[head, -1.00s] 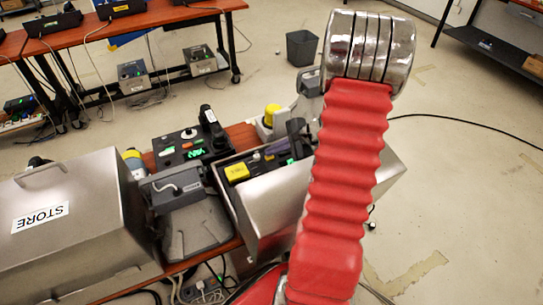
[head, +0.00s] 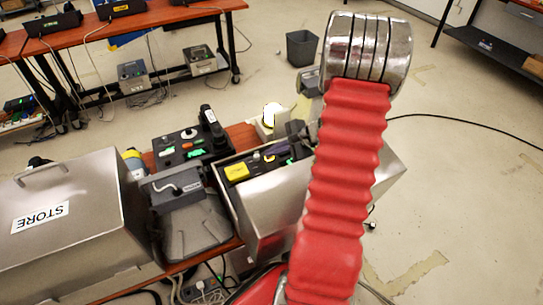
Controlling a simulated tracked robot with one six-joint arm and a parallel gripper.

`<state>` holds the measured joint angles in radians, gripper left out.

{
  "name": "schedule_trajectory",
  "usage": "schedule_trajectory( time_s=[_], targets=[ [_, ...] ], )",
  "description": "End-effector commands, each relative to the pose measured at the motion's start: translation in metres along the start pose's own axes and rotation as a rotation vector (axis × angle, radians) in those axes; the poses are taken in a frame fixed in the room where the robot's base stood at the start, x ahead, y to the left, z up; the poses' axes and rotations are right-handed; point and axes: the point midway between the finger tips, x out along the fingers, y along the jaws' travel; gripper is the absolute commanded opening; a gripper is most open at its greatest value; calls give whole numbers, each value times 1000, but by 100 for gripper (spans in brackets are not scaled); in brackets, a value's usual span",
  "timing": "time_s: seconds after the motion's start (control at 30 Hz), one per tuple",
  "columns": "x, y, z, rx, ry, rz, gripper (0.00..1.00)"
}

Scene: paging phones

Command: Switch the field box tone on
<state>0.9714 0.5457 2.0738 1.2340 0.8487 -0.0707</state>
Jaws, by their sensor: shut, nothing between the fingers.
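No label reading "field box" can be made out. An open steel box (head: 262,205) stands at the bench's right end, with a yellow block (head: 236,172), green lit displays (head: 290,161) and a small yellow round part (head: 269,157) on its panel. Its right part is hidden behind my red arm. A lamp (head: 271,114) behind it glows white. My gripper (head: 298,131) appears as a dark shape just left of my arm, shut and empty, over the box's far right end. Whether it touches anything cannot be told.
A closed steel box marked STORE (head: 75,225) fills the left. A grey phone unit (head: 178,186) and a black panel with green displays (head: 188,143) stand between the boxes. A bin (head: 301,47) stands behind. Floor at right is mostly open, crossed by a black cable.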

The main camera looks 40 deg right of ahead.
Motion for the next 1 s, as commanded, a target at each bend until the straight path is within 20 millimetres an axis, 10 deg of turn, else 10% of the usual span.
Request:
schedule_trajectory(
  time_s=[1.0],
  targets=[
    [-20, -15, 14, -2, 0, -1, 0]
  ],
)
